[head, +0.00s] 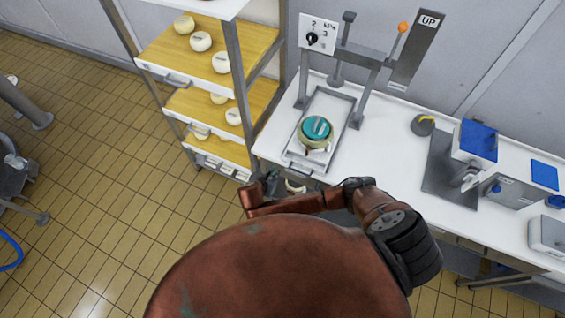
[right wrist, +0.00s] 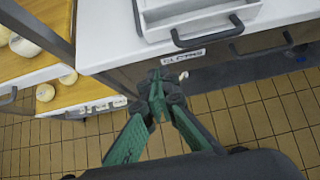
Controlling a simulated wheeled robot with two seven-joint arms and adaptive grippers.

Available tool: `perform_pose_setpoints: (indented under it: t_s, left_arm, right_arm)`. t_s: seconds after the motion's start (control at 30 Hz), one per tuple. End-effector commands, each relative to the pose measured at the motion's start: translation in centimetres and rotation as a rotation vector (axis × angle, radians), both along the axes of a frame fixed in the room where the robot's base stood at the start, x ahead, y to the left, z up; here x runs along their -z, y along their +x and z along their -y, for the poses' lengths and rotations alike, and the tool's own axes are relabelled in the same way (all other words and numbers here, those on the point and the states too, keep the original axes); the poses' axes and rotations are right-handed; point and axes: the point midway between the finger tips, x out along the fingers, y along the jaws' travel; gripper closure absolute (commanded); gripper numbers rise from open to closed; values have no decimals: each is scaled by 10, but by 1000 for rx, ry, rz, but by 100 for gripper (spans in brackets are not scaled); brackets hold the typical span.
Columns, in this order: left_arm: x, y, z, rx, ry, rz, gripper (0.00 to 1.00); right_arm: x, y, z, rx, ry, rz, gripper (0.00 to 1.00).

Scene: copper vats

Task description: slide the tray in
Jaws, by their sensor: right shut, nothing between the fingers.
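The shallow grey tray (head: 341,100) lies on the white bench under the press frame. A round pale mould with a teal top (head: 316,129) stands on it. The tray's near end has a dark handle (head: 301,168) near the bench's front edge; the handle shows in the right wrist view (right wrist: 208,38). My right gripper (head: 266,183) is shut and empty, in front of the bench edge and below the tray handle. In the right wrist view its green fingers (right wrist: 157,88) meet, apart from the handle. My left gripper is not in view.
A shelf rack (head: 236,75) with wooden boards and white cheeses stands left of the bench. The press frame (head: 362,52) with its orange-knobbed lever rises over the tray. A labelled drawer (right wrist: 262,45) is under the bench. Tiled floor at left is mostly free.

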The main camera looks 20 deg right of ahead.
Motion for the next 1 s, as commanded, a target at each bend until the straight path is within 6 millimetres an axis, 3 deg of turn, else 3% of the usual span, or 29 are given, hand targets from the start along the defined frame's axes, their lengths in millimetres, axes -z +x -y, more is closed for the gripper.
perform_pose_setpoints:
  t_s: [0.27,0.53,1.0]
  left_arm:
    - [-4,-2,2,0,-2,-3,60]
    - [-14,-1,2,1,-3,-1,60]
    - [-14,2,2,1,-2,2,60]
  right_arm:
    - [40,26,33,5,-3,0,100]
    - [38,48,57,4,0,1,100]
    - [38,51,60,1,2,0,100]
